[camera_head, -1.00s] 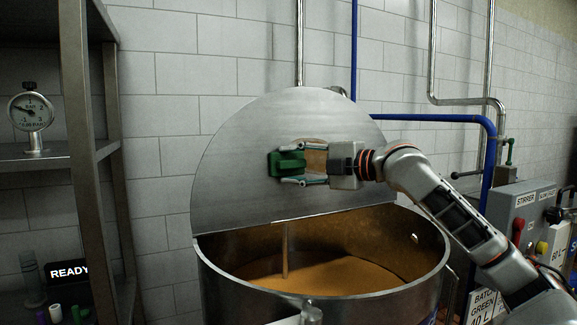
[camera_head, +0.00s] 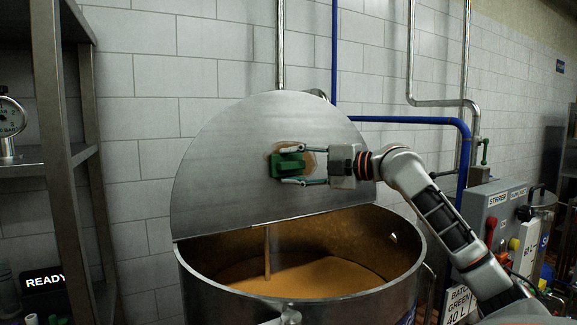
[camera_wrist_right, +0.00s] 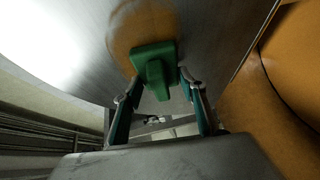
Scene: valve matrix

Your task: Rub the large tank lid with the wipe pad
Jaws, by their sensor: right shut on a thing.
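The large tank lid (camera_head: 225,170) is a grey metal half-disc tilted up above the open tank (camera_head: 300,296). A brown stain (camera_head: 309,158) marks its inner face; it also shows in the right wrist view (camera_wrist_right: 128,34). My right gripper (camera_head: 296,165) is shut on the green wipe pad (camera_head: 283,166). The pad lies against the lid, or very close to it, over the stain, hiding part of it. In the right wrist view the pad (camera_wrist_right: 155,62) sits between the fingertips, its flat plate toward the lid. My left gripper is not in view.
The tank holds orange-brown liquid, with a thin rod (camera_head: 267,252) standing in it. A metal shelf rack (camera_head: 60,110) is at the left. Blue pipes (camera_head: 400,119) and a grey control box (camera_head: 493,205) are at the right.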

